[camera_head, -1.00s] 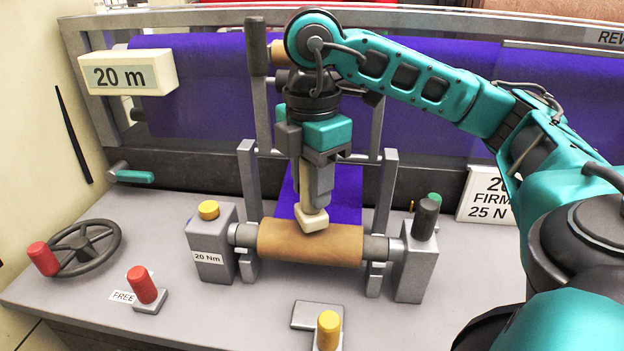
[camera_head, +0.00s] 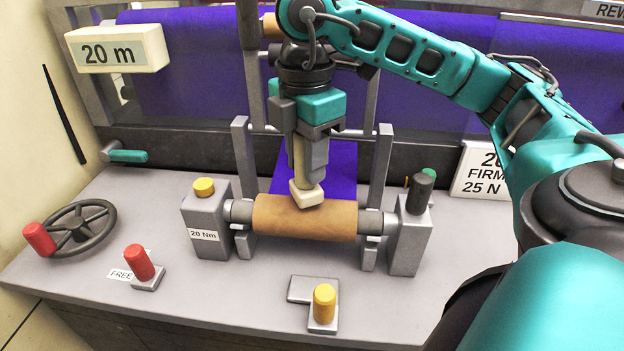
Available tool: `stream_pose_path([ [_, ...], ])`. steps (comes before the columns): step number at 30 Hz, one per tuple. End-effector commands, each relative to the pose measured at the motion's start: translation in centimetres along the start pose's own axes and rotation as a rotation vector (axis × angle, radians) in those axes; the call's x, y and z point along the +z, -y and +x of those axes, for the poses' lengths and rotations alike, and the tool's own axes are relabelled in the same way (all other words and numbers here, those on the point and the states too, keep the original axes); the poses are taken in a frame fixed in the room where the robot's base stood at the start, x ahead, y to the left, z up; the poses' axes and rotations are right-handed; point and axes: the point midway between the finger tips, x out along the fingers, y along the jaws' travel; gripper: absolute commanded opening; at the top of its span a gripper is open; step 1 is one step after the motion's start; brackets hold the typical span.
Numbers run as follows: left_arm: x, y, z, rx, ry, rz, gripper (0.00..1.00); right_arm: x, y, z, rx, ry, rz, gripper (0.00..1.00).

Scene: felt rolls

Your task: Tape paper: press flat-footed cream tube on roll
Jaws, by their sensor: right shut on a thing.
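My right gripper (camera_head: 308,165) points down over the middle of the machine and is shut on the cream tube. The cream tube (camera_head: 307,194) has a flat, wider foot that shows below the fingers; its upper part is partly hidden by them. The foot is at the top of the brown roll (camera_head: 305,218) and looks to be touching it, though a small gap cannot be ruled out. The brown roll lies level on a grey shaft between two grey posts. Purple felt (camera_head: 345,168) hangs down behind it. My left gripper is not in view.
A grey block with a yellow knob (camera_head: 204,187) and "20 Nm" label stands left of the roll. A block with a black knob (camera_head: 420,192) stands right. A handwheel (camera_head: 80,229), a red lever (camera_head: 139,262) and a yellow lever (camera_head: 324,304) are on the bench.

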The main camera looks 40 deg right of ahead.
Motion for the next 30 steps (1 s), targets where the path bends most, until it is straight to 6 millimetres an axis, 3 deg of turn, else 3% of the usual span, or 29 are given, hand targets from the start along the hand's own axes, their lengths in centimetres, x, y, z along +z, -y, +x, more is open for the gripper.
stream_pose_path([
  [30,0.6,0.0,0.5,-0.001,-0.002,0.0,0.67,0.0,0.0,1.0,0.002,-0.001,0.0,0.0],
])
